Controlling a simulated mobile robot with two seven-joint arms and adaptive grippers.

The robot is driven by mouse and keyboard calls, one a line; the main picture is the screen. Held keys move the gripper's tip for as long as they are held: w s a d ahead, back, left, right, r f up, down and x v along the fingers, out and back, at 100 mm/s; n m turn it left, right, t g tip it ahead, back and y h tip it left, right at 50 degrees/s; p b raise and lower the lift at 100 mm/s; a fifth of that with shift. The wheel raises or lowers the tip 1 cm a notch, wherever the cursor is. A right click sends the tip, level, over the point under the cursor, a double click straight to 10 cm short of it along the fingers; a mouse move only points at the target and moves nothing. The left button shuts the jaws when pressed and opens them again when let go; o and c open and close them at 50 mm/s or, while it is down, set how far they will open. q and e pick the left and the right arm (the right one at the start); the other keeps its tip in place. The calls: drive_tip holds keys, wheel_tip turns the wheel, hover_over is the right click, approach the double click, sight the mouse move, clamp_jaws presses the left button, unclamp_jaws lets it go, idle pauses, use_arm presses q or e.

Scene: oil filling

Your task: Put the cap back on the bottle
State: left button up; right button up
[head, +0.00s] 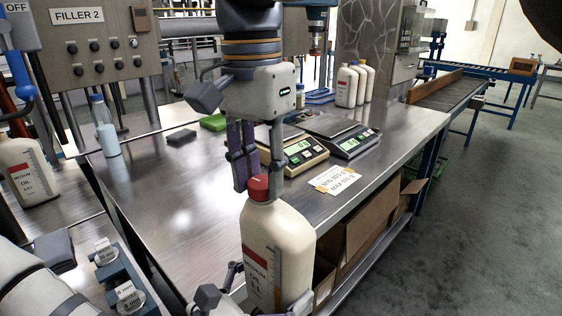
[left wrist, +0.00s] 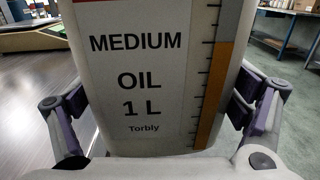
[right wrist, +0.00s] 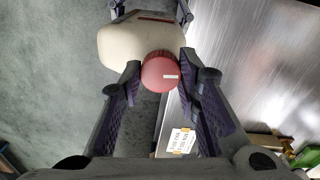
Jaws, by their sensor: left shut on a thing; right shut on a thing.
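The cream oil bottle (head: 285,235) stands upright at the table's front edge, its label reading MEDIUM OIL 1 L in the left wrist view (left wrist: 140,82). My left gripper (head: 266,288) is shut around the bottle's lower body, one finger on each side. The red cap (head: 258,188) is at the top of the bottle's neck. My right gripper (head: 259,172), coming from above, is shut on the cap; in the right wrist view the cap (right wrist: 160,73) sits between its fingertips over the bottle. The neck is hidden under the cap, so I cannot tell whether it is fully seated.
Two scales (head: 292,150) (head: 345,137) and a paper sign (head: 336,180) are on the metal table (head: 175,190). Several oil bottles (head: 347,86) stand at the back. Another bottle (head: 25,170) is at the left, near a clear blue-capped bottle (head: 105,128). Cardboard boxes (head: 372,215) fill the shelf below.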

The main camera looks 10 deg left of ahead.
drive_tip(key=m, duration=0.7)
drive_tip(key=shift+w+m, duration=0.1)
drive_tip(key=shift+m, duration=0.2)
drive_tip(key=m, duration=0.3)
drive_tip(key=shift+m, duration=0.4)
drive_tip(key=m, duration=0.7)
drive_tip(key=shift+y, duration=0.3)
drive_tip(key=o, duration=0.7)
